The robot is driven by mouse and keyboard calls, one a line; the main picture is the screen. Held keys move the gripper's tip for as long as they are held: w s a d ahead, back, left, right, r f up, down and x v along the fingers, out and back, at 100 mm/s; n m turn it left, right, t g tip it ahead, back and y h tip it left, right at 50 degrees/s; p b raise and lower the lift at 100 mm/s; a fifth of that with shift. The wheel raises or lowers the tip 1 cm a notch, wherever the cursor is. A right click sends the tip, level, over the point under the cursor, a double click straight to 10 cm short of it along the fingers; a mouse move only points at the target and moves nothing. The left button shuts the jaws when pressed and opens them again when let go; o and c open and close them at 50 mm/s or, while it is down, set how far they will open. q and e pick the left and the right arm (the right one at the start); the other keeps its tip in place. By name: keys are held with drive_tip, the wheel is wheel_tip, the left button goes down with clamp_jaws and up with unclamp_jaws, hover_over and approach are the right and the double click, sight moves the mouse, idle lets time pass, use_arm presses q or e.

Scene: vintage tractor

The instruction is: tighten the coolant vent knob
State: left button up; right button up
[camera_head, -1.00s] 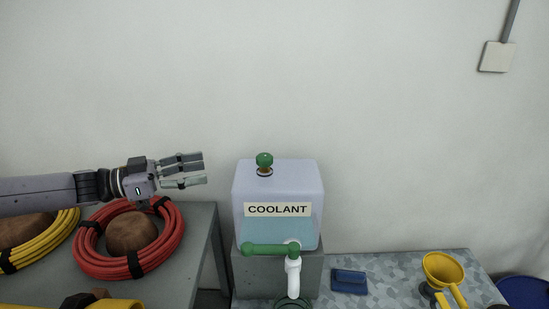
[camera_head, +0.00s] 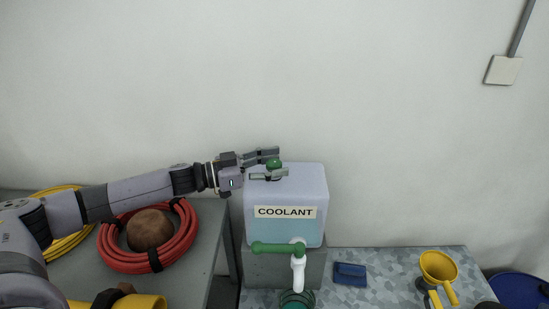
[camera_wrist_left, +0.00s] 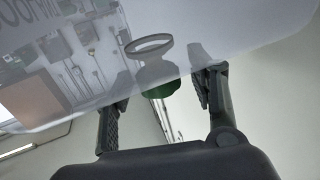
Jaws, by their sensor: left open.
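The green coolant vent knob (camera_head: 273,163) sits on top of the translucent coolant tank (camera_head: 312,190), at its left side. My left gripper (camera_head: 268,164) comes in level from the left, with its two fingers open on either side of the knob. In the left wrist view the green knob (camera_wrist_left: 162,88) shows between the two open fingers (camera_wrist_left: 160,100), with gaps on both sides. A pale neck with a ring joins it to the tank. Whether a finger touches the knob cannot be told in the head view. My right gripper is not in view.
A green-handled tap (camera_head: 279,248) with a white spout is on the tank's front. The tank stands on a grey block (camera_head: 258,266). Red (camera_head: 112,252) and yellow coils lie on the left bench. A blue box (camera_head: 350,274) and yellow funnel (camera_head: 438,266) lie at right.

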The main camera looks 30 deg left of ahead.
use_arm(q)
drive_tip(key=shift+w+d, duration=0.1)
drive_tip(key=c, duration=1.2)
drive_tip(key=shift+o, duration=0.2)
